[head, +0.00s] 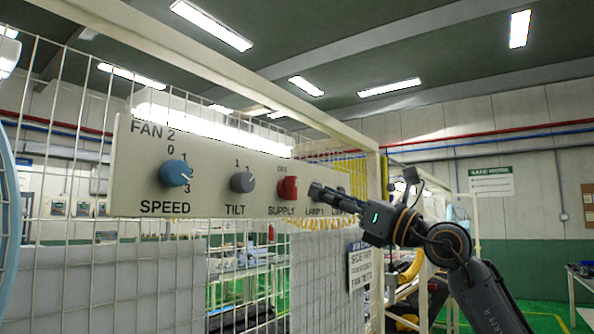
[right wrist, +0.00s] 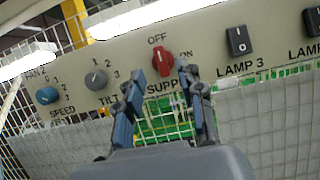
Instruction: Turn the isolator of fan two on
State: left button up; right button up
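The cream FAN 2 panel (head: 220,205) carries a red knob (head: 288,188) labelled SUPPLY, the fan's isolator. The red knob (right wrist: 163,62) shows in the right wrist view with OFF above it and ON to its right; its grip looks upright, towards OFF. My right gripper (head: 318,191) is in front of the panel, just right of the red knob in the head view. In the right wrist view the gripper (right wrist: 161,84) is open and empty, its fingers apart below and either side of the red knob; contact cannot be told. My left gripper is not in view.
A blue SPEED knob (head: 175,173) and grey TILT knob (head: 242,182) sit left of the red knob. A dark LAMP 3 switch (right wrist: 238,41) is close on its right. Wire mesh (head: 70,200) and a cream frame post (head: 373,220) surround the panel.

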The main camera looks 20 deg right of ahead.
aim_at(296, 183)
jog(key=p+x, duration=0.1)
jog(key=x, duration=0.1)
jog(key=p+x, duration=0.1)
jog(key=x, duration=0.1)
jog(key=p+x, duration=0.1)
jog(key=x, duration=0.1)
jog(key=shift+w+a+r+p, duration=0.1)
jog(key=shift+a+r+p, duration=0.2)
jog(key=shift+r, duration=0.15)
jog(key=shift+w+a+p, duration=0.3)
jog(key=shift+w+a, duration=0.05)
jog(key=shift+w, duration=0.25)
jog(key=shift+c, duration=0.2)
jog(key=c, duration=0.7)
grip_shut()
jog(key=shift+f, duration=0.1)
